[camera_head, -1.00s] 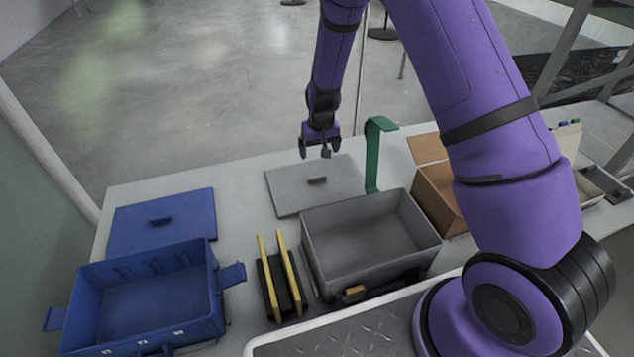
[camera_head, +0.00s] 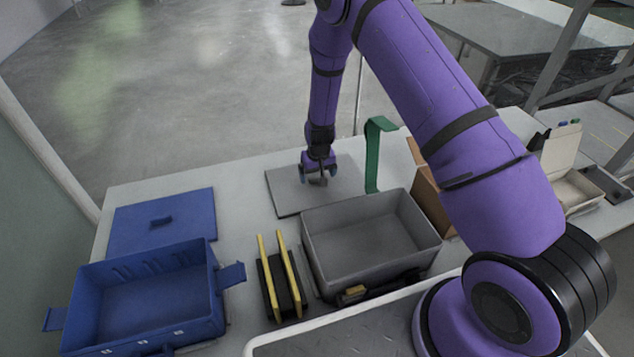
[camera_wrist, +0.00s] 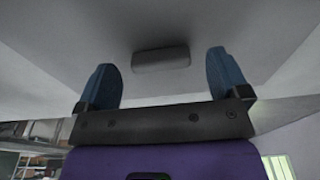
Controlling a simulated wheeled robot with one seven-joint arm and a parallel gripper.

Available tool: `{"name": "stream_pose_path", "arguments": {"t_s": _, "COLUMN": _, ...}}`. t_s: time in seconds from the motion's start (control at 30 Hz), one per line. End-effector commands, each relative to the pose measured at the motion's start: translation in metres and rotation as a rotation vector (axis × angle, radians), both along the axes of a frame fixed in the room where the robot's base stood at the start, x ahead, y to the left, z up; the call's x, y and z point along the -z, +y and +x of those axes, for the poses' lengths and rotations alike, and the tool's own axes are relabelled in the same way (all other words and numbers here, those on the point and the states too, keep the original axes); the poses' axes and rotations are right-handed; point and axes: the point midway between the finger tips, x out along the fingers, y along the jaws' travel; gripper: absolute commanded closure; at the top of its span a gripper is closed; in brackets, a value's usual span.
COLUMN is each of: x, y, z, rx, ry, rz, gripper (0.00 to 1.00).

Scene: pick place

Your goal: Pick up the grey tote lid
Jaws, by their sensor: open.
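The grey tote lid (camera_head: 290,197) lies flat on the table behind the grey tote (camera_head: 372,240). My gripper (camera_head: 315,181) is over the middle of the lid and hides its handle in the head view. In the wrist view the lid (camera_wrist: 215,30) fills the upper part, with its small block handle (camera_wrist: 161,59) between the two blue fingertips. My gripper (camera_wrist: 163,75) is open, with a gap on each side of the handle. The fingers do not touch the handle in the wrist view.
A green hooked stand (camera_head: 373,155) rises just right of the lid. A blue lid (camera_head: 161,222) and a blue tote (camera_head: 145,295) are at left. A black rack with yellow plates (camera_head: 280,277) stands left of the grey tote. A cardboard box (camera_head: 428,195) is partly behind my arm.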

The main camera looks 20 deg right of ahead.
Motion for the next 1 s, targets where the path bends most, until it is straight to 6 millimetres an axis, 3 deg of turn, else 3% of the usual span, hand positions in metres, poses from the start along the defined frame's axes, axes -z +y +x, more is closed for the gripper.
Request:
{"name": "stream_pose_path", "arguments": {"t_s": 0.13, "x": 0.0115, "y": 0.0000, "z": 0.0014, "rx": 0.000, "ry": 0.001, "rz": 0.000, "gripper": 0.06}}
{"name": "stream_pose_path", "arguments": {"t_s": 0.37, "x": 0.0125, "y": 0.0002, "z": 0.0017, "rx": -0.001, "ry": 0.000, "rz": 0.000, "gripper": 0.06}}
{"name": "stream_pose_path", "arguments": {"t_s": 0.47, "x": 0.0124, "y": 0.0003, "z": 0.0017, "rx": -0.001, "ry": 0.000, "rz": 0.001, "gripper": 0.25}}
{"name": "stream_pose_path", "arguments": {"t_s": 0.63, "x": 0.0123, "y": 0.0003, "z": 0.0017, "rx": -0.001, "ry": 0.000, "rz": 0.000, "gripper": 0.64}}
{"name": "stream_pose_path", "arguments": {"t_s": 1.0, "x": 0.0032, "y": 0.0006, "z": 0.0026, "rx": -0.001, "ry": -0.003, "rz": 0.001, "gripper": 0.66}}
